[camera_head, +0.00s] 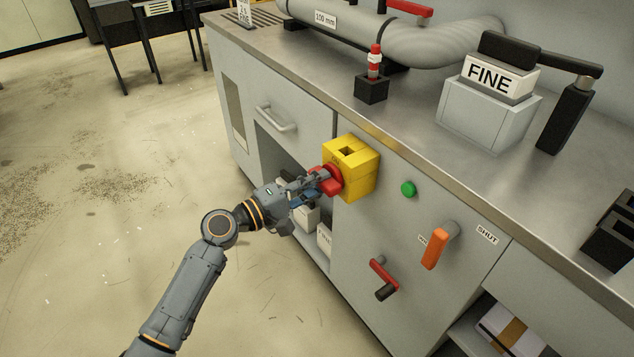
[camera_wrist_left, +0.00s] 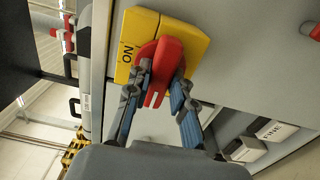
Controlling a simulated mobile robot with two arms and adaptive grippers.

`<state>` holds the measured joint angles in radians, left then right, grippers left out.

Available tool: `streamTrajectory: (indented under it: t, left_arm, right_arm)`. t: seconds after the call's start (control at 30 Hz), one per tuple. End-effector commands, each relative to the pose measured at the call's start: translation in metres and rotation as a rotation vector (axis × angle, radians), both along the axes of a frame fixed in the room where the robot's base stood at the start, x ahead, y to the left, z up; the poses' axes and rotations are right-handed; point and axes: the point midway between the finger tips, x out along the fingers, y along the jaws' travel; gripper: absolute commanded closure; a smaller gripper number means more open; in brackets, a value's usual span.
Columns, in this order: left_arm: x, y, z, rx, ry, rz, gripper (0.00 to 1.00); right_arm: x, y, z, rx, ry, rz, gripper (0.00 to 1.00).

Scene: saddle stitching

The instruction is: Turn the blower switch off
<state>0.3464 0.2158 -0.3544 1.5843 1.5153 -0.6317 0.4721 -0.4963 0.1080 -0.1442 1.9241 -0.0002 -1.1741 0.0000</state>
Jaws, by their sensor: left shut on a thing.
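The blower switch is a yellow box (camera_head: 362,172) with a red knob (camera_head: 333,181), on the grey cabinet's front panel just under the worktop edge. My left gripper (camera_head: 318,184) reaches in from the left and is shut on the red knob. In the left wrist view, its two fingers (camera_wrist_left: 162,78) press on both sides of the knob's raised grip (camera_wrist_left: 160,90). The yellow box (camera_wrist_left: 190,37) there shows the word ON beside the knob. The fingers and the knob hide part of the box face. My right gripper is not in view.
A green button (camera_head: 408,188), an orange lever (camera_head: 438,247) marked SHUT at one side, and a red handle (camera_head: 382,274) sit on the same panel. A drawer handle (camera_head: 278,120) sticks out at the left. Open floor (camera_head: 110,250) lies in front of the cabinet.

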Motion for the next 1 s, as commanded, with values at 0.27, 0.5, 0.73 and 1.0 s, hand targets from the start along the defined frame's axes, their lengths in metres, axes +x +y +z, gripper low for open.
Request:
streamTrajectory:
  t: [0.27, 0.5, 0.73, 1.0]
  left_arm:
    - [0.0, 0.0, -0.001, -0.003, 0.005, 0.001, 0.67]
    - [0.0, 0.0, -0.001, -0.002, 0.002, 0.0, 0.55]
    - [-0.004, 0.006, -0.001, 0.0, 0.002, 0.002, 0.55]
    - [-0.034, 0.048, -0.002, 0.002, 0.004, 0.003, 0.55]
  right_arm:
    - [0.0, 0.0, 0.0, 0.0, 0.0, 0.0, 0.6]
    - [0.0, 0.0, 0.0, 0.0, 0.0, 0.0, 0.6]
    - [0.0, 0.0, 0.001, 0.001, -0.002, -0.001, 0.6]
    - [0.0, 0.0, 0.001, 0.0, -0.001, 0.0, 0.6]
